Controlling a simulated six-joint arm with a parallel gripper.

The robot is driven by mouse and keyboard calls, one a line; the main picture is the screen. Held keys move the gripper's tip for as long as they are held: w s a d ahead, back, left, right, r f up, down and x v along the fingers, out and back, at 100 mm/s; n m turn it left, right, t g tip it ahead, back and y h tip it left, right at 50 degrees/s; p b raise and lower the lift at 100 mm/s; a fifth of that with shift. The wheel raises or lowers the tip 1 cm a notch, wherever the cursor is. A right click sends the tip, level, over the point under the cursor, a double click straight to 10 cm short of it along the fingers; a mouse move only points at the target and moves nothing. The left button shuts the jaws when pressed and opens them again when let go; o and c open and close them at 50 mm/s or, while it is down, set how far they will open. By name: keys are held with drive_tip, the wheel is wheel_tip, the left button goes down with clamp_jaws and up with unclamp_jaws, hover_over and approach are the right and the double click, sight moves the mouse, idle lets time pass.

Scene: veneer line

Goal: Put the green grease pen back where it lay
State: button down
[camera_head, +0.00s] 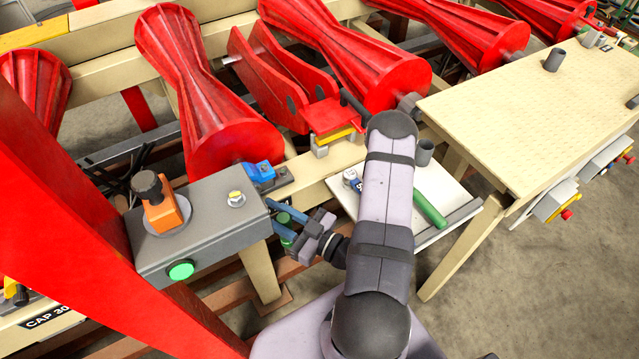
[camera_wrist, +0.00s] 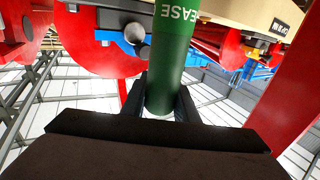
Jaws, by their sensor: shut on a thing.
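My gripper (camera_head: 284,217) is shut on the green grease pen (camera_wrist: 175,50), a thick green cylinder with white lettering ending in "EASE". The pen stands between the two dark fingers in the wrist view (camera_wrist: 160,100). In the head view the gripper is right of the grey control box, and only small green parts of the pen (camera_head: 287,242) show around the blue fingers. A white tray board (camera_head: 455,190) lies to the right, partly behind my arm. Another green cylinder (camera_head: 430,209) lies on it; its label cannot be read.
The control box (camera_head: 205,222) carries an orange-and-black knob (camera_head: 160,205) and a green button (camera_head: 181,270). A grey cup (camera_head: 425,152) and a small white-and-blue item (camera_head: 352,178) are at the tray. Red rollers (camera_head: 195,95) stand behind; a cream table (camera_head: 530,120) is at right.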

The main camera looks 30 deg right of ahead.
wheel_tip(320, 180, up, 9)
drive_tip(key=p, duration=0.8)
drive_tip(key=w+d+r+m+h+b, duration=0.1)
drive_tip(key=d+r+m+h, duration=0.2)
drive_tip(key=d, duration=1.4)
drive_tip(key=d+r+m+h+b, duration=0.1)
drive_tip(key=d+r+m+h, duration=0.3)
drive_tip(key=d, duration=1.3)
drive_tip(key=w+d+r+m+t+h+b, duration=0.1)
drive_tip(key=d+r+m+h, duration=0.2)
drive_tip(key=d, duration=1.4)
wheel_tip(320, 180, up, 4)
drive_tip(key=h, duration=0.6)
drive_tip(key=shift+w+b, duration=0.3)
drive_tip(key=shift+b, duration=0.1)
drive_tip(key=shift+r, duration=0.1)
